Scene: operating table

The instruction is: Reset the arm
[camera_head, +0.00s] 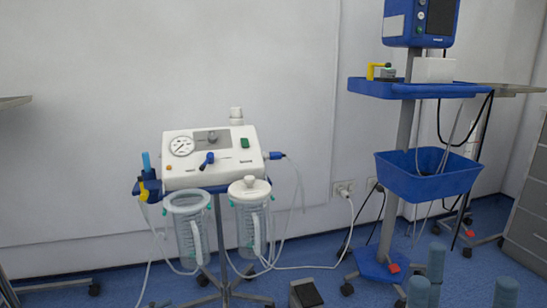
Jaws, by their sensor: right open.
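I make out neither my left gripper nor my right gripper in the head view. No part of my arms can be told clearly, and nothing is seen held.
A white suction unit (209,155) with two clear jars stands on a wheeled stand, cables trailing. Right, a wheeled cart has a blue shelf (415,90), blue basket (428,176) and monitor (421,22). A dark pedal-like box (305,294) lies on blue floor. Blue-grey cylinders (435,265) rise at bottom right.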

